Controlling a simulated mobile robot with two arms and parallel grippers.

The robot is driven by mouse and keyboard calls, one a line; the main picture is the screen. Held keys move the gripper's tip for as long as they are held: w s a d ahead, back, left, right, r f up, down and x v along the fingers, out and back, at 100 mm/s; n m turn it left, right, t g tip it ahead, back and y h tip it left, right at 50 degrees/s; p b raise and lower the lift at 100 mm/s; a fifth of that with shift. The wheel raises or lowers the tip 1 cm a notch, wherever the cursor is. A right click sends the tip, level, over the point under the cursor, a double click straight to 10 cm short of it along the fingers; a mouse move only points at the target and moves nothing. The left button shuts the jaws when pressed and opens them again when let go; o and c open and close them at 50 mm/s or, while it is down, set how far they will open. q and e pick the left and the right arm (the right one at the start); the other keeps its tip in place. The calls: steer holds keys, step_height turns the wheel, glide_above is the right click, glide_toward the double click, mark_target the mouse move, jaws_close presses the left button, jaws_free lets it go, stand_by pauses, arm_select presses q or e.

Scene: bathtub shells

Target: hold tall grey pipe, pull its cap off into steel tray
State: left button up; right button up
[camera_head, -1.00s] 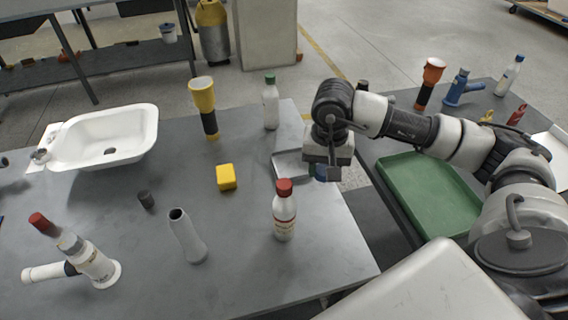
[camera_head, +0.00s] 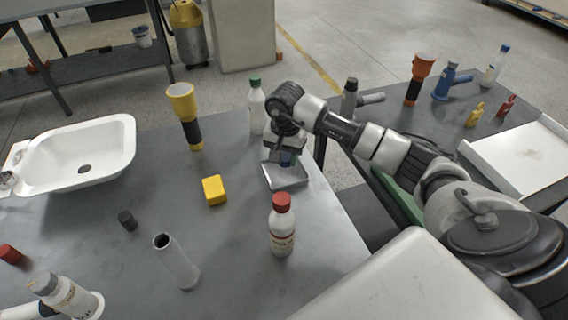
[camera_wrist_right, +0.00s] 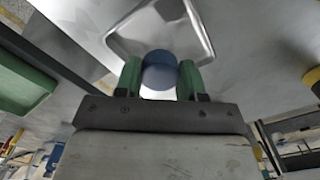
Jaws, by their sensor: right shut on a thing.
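My right gripper (camera_head: 285,155) is shut on a blue cap-like piece (camera_head: 286,160), held over the shallow steel tray (camera_head: 296,184). In the right wrist view, the round blue piece (camera_wrist_right: 160,72) sits between the green fingertips, in front of the tray (camera_wrist_right: 122,38). I cannot tell if it touches the tray. A tall grey pipe (camera_head: 178,265) stands on the table at lower centre left, its open top tilted left. A short dark cylinder (camera_head: 127,220) stands beside it. My left gripper is out of view.
A red-capped bottle (camera_head: 282,228) stands in front of the tray, and a green-capped bottle (camera_head: 257,108) behind it. A yellow block (camera_head: 214,190), a yellow flashlight (camera_head: 185,110) and a white sink (camera_head: 75,150) are to the left. A green tray (camera_head: 405,200) is partly hidden by my arm.

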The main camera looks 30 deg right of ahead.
mark_target(284, 173)
step_height(284, 173, down, 4)
steer(key=shift+w+a+f+p, duration=0.1)
steer(key=shift+p, duration=0.3)
steer(key=shift+f+b, duration=0.2)
steer(key=shift+b, duration=0.1)
steer(key=o, duration=1)
steer(key=shift+r, duration=0.15)
